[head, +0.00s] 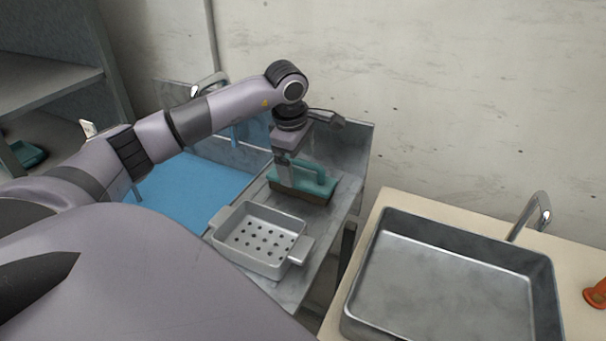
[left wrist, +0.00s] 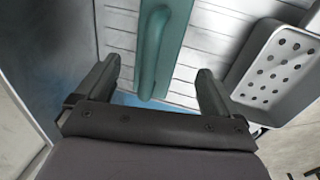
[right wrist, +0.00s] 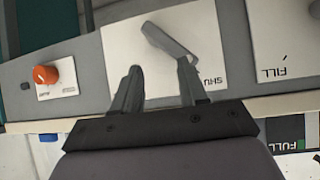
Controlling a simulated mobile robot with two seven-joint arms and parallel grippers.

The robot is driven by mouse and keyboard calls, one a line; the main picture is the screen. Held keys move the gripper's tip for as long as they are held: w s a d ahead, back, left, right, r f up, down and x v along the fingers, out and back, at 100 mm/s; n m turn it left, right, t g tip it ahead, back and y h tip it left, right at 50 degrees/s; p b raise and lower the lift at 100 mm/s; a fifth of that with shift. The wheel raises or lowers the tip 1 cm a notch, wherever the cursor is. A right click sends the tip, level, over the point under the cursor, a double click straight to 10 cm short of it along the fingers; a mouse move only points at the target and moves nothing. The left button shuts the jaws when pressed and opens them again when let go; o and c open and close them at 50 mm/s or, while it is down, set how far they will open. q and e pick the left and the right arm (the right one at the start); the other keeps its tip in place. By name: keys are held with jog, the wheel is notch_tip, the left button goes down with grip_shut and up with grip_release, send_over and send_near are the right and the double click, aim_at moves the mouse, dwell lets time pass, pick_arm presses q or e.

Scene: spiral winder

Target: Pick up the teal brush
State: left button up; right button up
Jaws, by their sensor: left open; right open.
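The teal brush (head: 318,177), with a raised handle and a brown bristle base, rests on the grey drainboard beside the sink in the head view. In the left wrist view the brush (left wrist: 163,45) shows from above, its handle lying between the open fingers. My left gripper (head: 283,180) points down at the brush's left end, and in its wrist view the left gripper (left wrist: 158,88) is open and empty. My right gripper (right wrist: 158,80) is open, facing a panel with a grey lever (right wrist: 168,40); it is not seen in the head view.
A grey perforated basket (head: 282,221) stands on the drainboard (head: 340,215) in front of the brush. A blue-filled basin (head: 190,185) lies left. An orange knob (right wrist: 46,74) is on the panel.

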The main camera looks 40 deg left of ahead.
aim_at(299, 164)
pick_arm(q)
jog(key=f, duration=0.2)
jog(key=w+f, duration=0.1)
jog(key=f, duration=0.1)
jog(key=shift+w+a, duration=0.1)
jog(key=shift+a, duration=0.05)
jog(key=c, duration=1.2)
jog(key=shift+c, duration=0.2)
jog(key=shift+r, duration=0.15)
notch_tip(299, 164, up, 20)
jog(key=o, duration=0.3)
jog(key=shift+c, duration=0.4)
